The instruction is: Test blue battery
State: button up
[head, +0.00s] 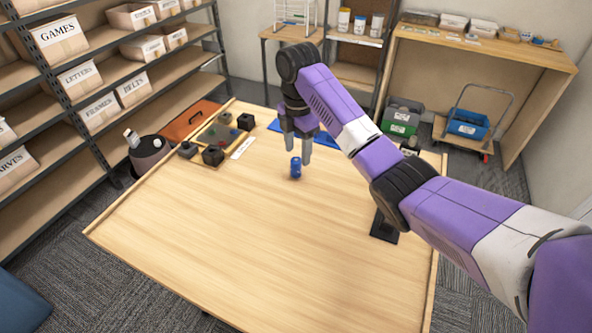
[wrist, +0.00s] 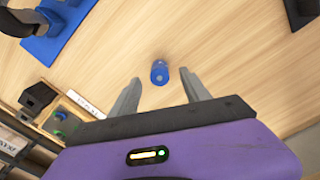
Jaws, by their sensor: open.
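The blue battery (head: 296,167) stands upright on the wooden table (head: 240,250), toward its back half. It also shows in the wrist view (wrist: 160,73), seen from above, between and just beyond the finger ends. My gripper (head: 298,150) points down with its fingers apart, close above and around the battery's top in the head view. The wrist view also shows the open fingers (wrist: 159,82) with nothing held. Whether the fingers reach down beside the battery is hard to tell. No battery tester can be clearly identified.
A shallow tray (head: 205,150) with dark blocks around it sits at the table's back left, beside a white label strip (head: 241,147). A blue mat (head: 325,139) lies behind my gripper. A black stand (head: 384,228) is at the right. The table's front is clear.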

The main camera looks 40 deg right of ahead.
aim_at(296, 160)
jog(key=shift+a+f+p, duration=0.1)
jog(key=shift+f+p, duration=0.55)
jog(key=shift+f, duration=1.6)
jog(key=shift+w, duration=0.1)
grip_shut()
